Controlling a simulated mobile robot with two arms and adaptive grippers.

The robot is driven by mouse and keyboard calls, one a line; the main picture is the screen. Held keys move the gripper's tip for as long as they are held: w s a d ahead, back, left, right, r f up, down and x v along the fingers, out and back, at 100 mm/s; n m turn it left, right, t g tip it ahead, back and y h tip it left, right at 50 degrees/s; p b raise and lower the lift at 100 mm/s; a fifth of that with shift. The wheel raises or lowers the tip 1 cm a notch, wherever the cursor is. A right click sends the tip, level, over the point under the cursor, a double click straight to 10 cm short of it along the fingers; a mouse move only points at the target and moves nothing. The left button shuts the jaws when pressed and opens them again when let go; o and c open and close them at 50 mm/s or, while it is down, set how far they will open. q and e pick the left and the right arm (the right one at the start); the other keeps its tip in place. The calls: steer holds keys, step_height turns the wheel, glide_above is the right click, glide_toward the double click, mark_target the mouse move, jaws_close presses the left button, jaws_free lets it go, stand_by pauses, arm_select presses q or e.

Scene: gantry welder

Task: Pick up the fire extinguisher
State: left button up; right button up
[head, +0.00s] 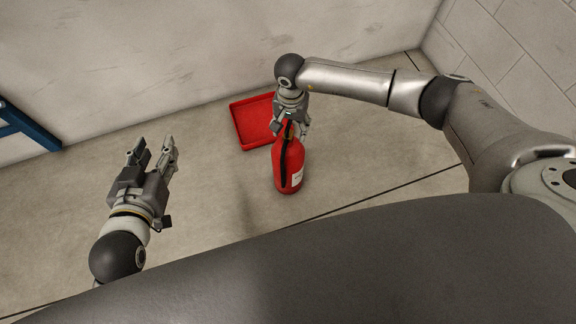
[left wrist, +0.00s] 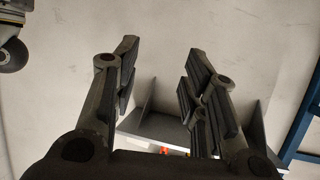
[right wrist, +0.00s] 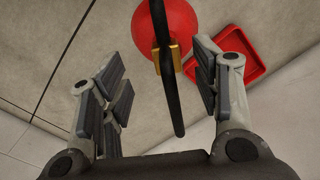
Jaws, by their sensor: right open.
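The red fire extinguisher (head: 288,168) stands on the floor in the middle of the head view, with a black hose along its side and a white label. My right gripper (head: 291,125) is at its top, pointing down. In the right wrist view the open right gripper (right wrist: 160,95) has the black handle or hose (right wrist: 168,85) and a brass fitting (right wrist: 168,60) between its fingers, nearer the right finger. The red body (right wrist: 165,22) shows beyond. My left gripper (head: 152,155) is open and empty, left of the extinguisher and well apart from it. It also shows open in the left wrist view (left wrist: 155,85).
A shallow red tray (head: 240,126) lies on the floor behind the extinguisher, near the wall. A blue metal frame (head: 28,125) stands at the far left. A block wall (head: 520,60) is at the right. The floor around the extinguisher's front and left is clear.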

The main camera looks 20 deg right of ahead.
mark_target(287, 153)
steer(key=f, duration=0.1)
steer(key=f+b, duration=0.1)
steer(key=f, duration=0.2)
steer(key=shift+w+a+f+b, duration=0.2)
steer(key=shift+a+f+b, duration=0.05)
steer(key=shift+b, duration=0.1)
steer(key=shift+f, duration=0.25)
arm_select(q)
step_height(287, 153, up, 8)
steer(key=w+d+t+h, duration=0.1)
steer(key=w+t, duration=0.1)
steer(key=t, duration=0.2)
steer(key=shift+d+t+h, duration=0.4)
steer(key=shift+w, duration=0.1)
arm_select(e)
jaws_close()
steer(key=shift+w+a+r, duration=0.1)
steer(key=shift+w+r, duration=0.2)
steer(key=shift+w, duration=0.05)
